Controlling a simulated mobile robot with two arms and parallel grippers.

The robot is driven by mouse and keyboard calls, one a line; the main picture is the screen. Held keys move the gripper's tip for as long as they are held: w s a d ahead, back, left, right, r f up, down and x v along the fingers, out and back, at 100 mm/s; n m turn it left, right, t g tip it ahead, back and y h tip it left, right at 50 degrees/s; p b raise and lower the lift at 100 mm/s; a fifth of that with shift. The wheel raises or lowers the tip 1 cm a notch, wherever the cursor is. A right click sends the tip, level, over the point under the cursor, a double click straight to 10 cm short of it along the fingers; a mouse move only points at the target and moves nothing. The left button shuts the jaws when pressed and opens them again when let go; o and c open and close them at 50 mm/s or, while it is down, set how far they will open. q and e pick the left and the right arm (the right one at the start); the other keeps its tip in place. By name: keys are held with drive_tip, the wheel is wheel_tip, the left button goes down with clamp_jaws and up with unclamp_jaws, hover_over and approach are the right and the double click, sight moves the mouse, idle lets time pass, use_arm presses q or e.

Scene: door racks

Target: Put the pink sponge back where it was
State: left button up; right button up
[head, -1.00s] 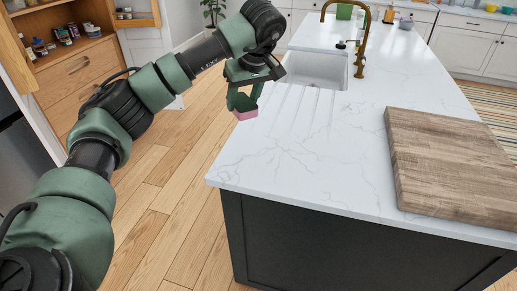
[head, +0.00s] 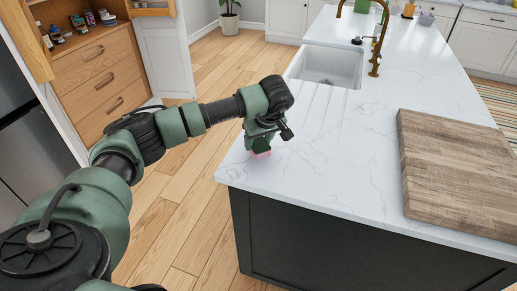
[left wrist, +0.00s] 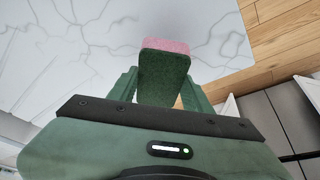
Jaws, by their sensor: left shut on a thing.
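The pink sponge (head: 262,155) is a small block with a pink layer and a dark green layer. My left gripper (head: 260,146) is shut on it, at the near left edge of the white marble island counter (head: 330,150). In the left wrist view the sponge (left wrist: 165,70) sits between the two green fingers (left wrist: 164,88), with its pink face away from the camera. I cannot tell whether the sponge touches the counter or is just above it. My right gripper is not in view.
A wooden cutting board (head: 455,170) lies on the counter at the right. The sink (head: 330,66) and a brass faucet (head: 378,40) are farther back. Wooden drawers (head: 95,70) stand at the left. The counter between board and gripper is clear.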

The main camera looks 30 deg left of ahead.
use_arm(q)
wheel_tip(320, 180, down, 4)
drive_tip(key=shift+f+p, duration=0.1)
drive_tip(key=shift+p, duration=0.4)
drive_tip(key=shift+s+d, duration=0.1)
drive_tip(key=shift+s, duration=0.05)
drive_tip(key=o, duration=1.3)
drive_tip(key=shift+c, duration=0.2)
drive_tip(key=shift+o, duration=0.2)
drive_tip(key=b+v, duration=0.3)
drive_tip(key=v, duration=0.9)
drive_tip(key=shift+b, duration=0.3)
